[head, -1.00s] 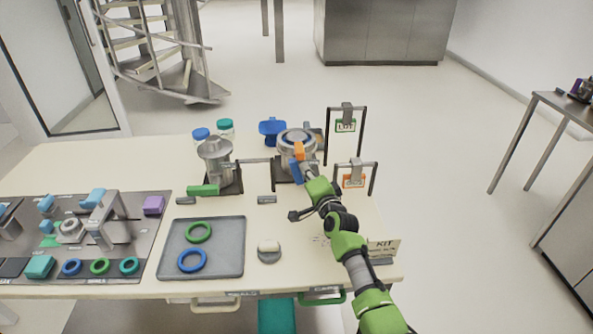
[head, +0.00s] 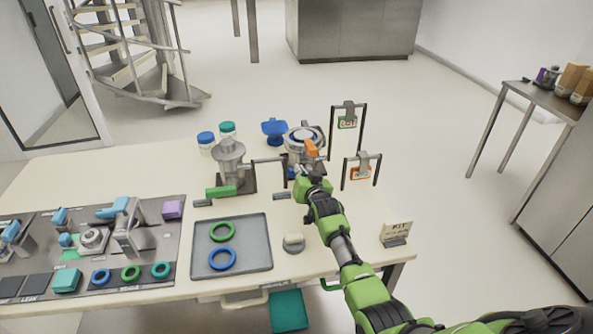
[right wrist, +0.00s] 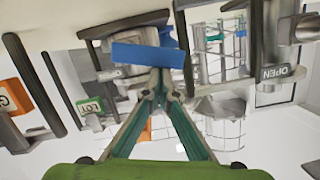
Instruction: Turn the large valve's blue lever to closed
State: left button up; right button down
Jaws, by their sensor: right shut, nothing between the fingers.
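The large valve (head: 303,133) is a round metal body at the back right of the table. Its blue lever (head: 290,173) is mostly hidden behind my right gripper in the head view. In the right wrist view the blue lever (right wrist: 147,55) lies across the picture, just beyond my fingertips. My right gripper (right wrist: 160,78) is shut and empty, its tips at or very close to the lever; I cannot tell whether they touch. In the head view the right gripper (head: 308,166) is in front of the valve. My left gripper is out of view.
A smaller valve (head: 230,160) with a green lever (head: 220,192) stands to the left. Framed hanging tags (head: 347,122) stand at right. A grey tray (head: 252,262) with green and blue rings and a round pale-topped object (head: 293,242) are nearer.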

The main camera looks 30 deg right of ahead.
jog(key=shift+w+a+f+n+h, duration=0.1)
jog(key=shift+a+f+n+h, duration=0.4)
jog(key=shift+n, duration=0.4)
jog(key=shift+f+b, duration=0.2)
jog(key=shift+b, duration=0.2)
jog(key=shift+f, duration=0.1)
jog(key=shift+a, duration=0.1)
